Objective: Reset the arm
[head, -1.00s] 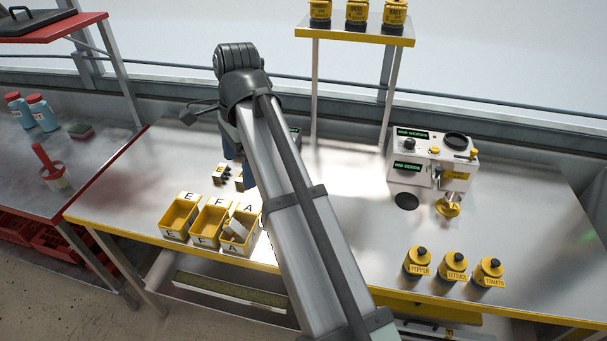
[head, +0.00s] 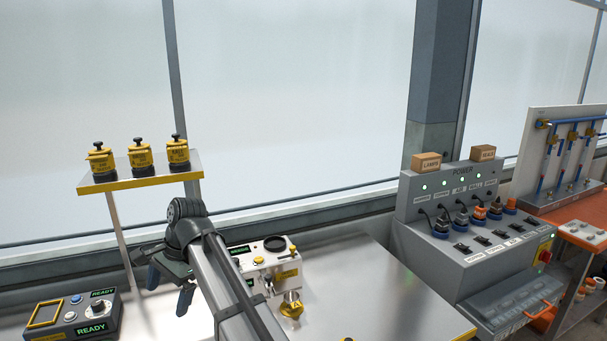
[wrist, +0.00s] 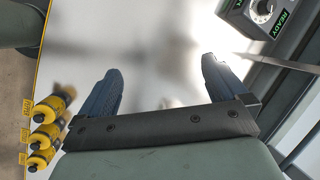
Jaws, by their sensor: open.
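My gripper (head: 170,286) is in the head view, pointing down over the steel bench, left of the white seeder machine (head: 268,262). In the wrist view my gripper (wrist: 162,70) has its two blue fingers spread wide apart. Only bare, shiny bench top (wrist: 160,40) shows between them, so it is empty. My arm reaches up from the bottom of the head view and hides part of the bench and the machine's left side.
A shelf (head: 142,183) with three yellow-and-black jars stands behind my gripper. A READY control box (head: 80,318) sits at left. A grey power panel (head: 475,235) is at right. Several yellow bottles (wrist: 47,125) show in the wrist view. The bench right of the machine is clear.

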